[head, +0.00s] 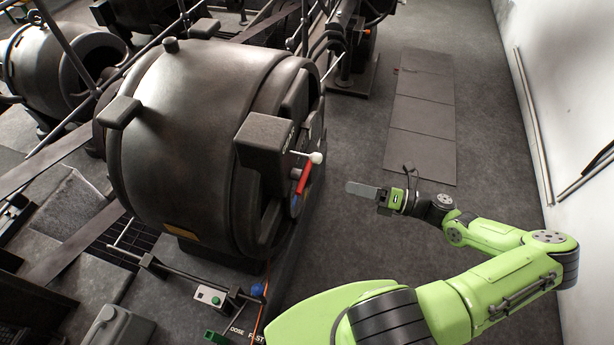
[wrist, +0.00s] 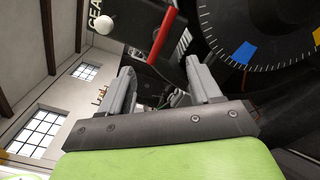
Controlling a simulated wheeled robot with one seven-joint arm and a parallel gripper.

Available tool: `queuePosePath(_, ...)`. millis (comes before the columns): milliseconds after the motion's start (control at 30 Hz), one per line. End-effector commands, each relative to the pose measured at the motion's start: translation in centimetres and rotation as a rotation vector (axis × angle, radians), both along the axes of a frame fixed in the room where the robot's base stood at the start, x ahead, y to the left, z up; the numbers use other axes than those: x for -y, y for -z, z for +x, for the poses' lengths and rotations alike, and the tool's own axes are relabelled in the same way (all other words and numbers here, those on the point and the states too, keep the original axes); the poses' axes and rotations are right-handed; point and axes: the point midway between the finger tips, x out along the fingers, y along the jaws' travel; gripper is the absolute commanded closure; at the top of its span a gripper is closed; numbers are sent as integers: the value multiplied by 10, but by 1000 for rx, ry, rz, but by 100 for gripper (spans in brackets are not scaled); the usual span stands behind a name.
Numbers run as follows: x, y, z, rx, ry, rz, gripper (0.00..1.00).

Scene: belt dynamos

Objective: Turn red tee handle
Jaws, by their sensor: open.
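The red handle (head: 302,179) is a short bar on the front face of the big dark dynamo (head: 195,125), below and left of a white ball knob (head: 317,158). In the wrist view the red handle (wrist: 163,38) stands slanted, beyond the fingertips and roughly between them in the picture. My gripper (head: 352,187) is right of the handle, with a clear gap to it. In the wrist view my gripper (wrist: 160,68) is open, with nothing between its fingers. The handle's mount and any crossbar are hard to make out.
A dark box (head: 263,140) juts from the dynamo just left of the handle. A dial with a blue patch (wrist: 244,53) is at the right of the wrist view. A low rail with a blue knob (head: 257,290) stands in front. The floor on the right holds flat grey mats (head: 423,117).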

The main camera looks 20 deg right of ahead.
Motion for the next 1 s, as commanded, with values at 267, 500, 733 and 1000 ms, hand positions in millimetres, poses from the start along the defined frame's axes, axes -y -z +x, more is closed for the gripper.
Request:
queuePosePath(267, -61, 1, 42, 1, -9, 1, 37)
queuePosePath(500, -98, 1, 69, 0, -7, -1, 37)
queuePosePath(733, -106, 1, 75, -2, -4, -3, 37)
queuePosePath(1000, -105, 1, 75, -1, -4, -4, 58)
